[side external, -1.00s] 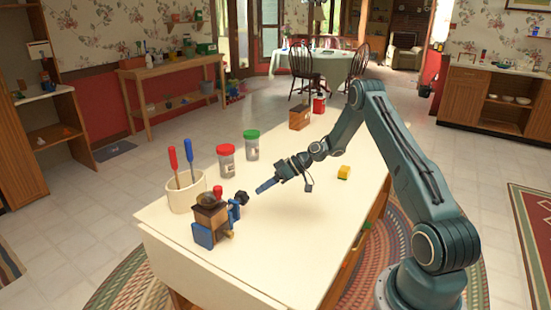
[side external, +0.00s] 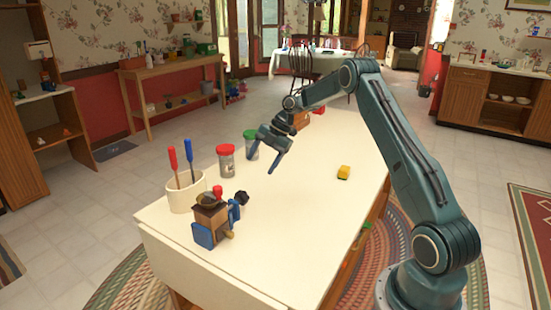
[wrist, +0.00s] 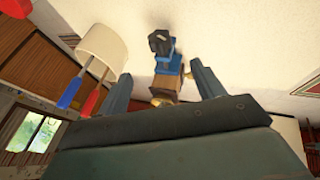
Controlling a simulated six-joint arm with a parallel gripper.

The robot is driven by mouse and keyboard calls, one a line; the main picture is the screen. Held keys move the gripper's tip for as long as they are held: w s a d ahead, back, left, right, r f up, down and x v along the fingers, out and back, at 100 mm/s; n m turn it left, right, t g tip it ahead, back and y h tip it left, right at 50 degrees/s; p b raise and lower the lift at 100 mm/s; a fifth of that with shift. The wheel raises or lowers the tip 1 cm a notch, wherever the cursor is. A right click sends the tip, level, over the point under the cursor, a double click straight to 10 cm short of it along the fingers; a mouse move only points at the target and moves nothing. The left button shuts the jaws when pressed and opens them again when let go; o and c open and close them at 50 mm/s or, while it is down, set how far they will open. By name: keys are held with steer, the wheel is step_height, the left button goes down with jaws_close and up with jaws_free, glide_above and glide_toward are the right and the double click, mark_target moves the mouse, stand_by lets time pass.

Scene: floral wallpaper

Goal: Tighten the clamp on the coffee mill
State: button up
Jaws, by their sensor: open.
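The coffee mill (side external: 209,214) is a small brown wooden box with blue parts, upright near the table's left end. Its blue clamp (side external: 234,211) is on the right side, with a dark knob (side external: 242,198) sticking out. My gripper (side external: 262,167) is open and empty, above the table, behind and right of the mill, apart from it. In the wrist view the mill (wrist: 172,87), blue clamp (wrist: 168,66) and dark knob (wrist: 160,42) show between the two fingers, partly hidden by the gripper body.
A cream holder (side external: 184,196) with red and blue screwdrivers stands left of the mill. A red-lidded jar (side external: 226,162) and a green-lidded jar (side external: 251,148) stand behind. The table middle (side external: 300,220) is clear.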

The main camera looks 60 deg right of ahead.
mark_target(244, 191)
steer(key=shift+f, duration=0.1)
steer(key=x, duration=1.3)
steer(key=shift+w+a+f, duration=0.1)
steer(key=shift+w+f, duration=0.05)
steer(key=shift+f, duration=0.1)
steer(key=c, duration=1)
